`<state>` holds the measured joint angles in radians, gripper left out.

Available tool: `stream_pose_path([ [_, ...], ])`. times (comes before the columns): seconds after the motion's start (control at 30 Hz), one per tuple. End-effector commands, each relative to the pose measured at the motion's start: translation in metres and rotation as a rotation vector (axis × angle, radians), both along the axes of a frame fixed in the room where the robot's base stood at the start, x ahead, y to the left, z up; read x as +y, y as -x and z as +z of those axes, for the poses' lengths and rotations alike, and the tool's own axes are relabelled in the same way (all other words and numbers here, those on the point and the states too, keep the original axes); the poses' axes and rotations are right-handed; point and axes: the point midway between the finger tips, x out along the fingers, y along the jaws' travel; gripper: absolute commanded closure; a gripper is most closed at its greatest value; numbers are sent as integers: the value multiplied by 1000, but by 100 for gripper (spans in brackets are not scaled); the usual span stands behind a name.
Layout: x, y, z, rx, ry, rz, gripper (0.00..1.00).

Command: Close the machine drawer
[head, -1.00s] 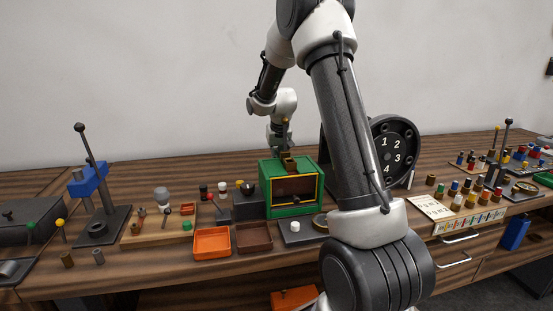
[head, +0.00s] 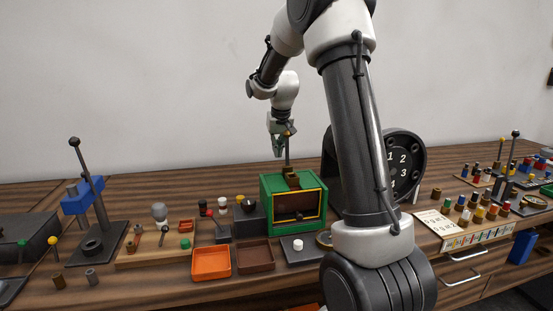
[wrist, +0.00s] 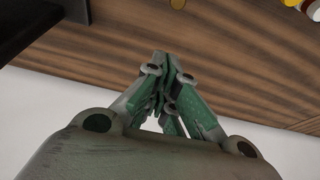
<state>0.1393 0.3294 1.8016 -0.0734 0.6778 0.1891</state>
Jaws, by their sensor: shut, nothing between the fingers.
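The green machine (head: 266,205) stands on the bench near the middle of the head view. I cannot make out an open drawer on this machine. My gripper (head: 287,152) points down just above and behind the machine's top, and looks apart from it. In the wrist view my gripper (wrist: 163,62) is shut and empty, its green fingers together against the wood bench.
An orange tray (head: 211,275) and a brown tray (head: 256,268) lie in front of the machine. A black dial with numbers (head: 418,160) stands to the right, partly behind my arm. Bench drawers with silver handles (head: 462,280) are at lower right. A lever stand (head: 98,250) is at left.

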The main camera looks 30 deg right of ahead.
Motion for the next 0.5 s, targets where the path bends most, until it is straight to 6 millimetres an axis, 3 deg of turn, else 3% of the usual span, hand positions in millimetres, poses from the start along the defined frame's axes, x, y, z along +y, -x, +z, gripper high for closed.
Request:
stream_pose_path([
  [0.03,0,1,4,-1,0,0,95],
  [0.17,-1,-2,-13,65,-13,10,71],
  [0.23,3,9,-20,168,-22,91,60],
  [0.4,12,37,-20,329,-44,286,60],
  [0.5,13,40,-30,342,-42,315,60],
])
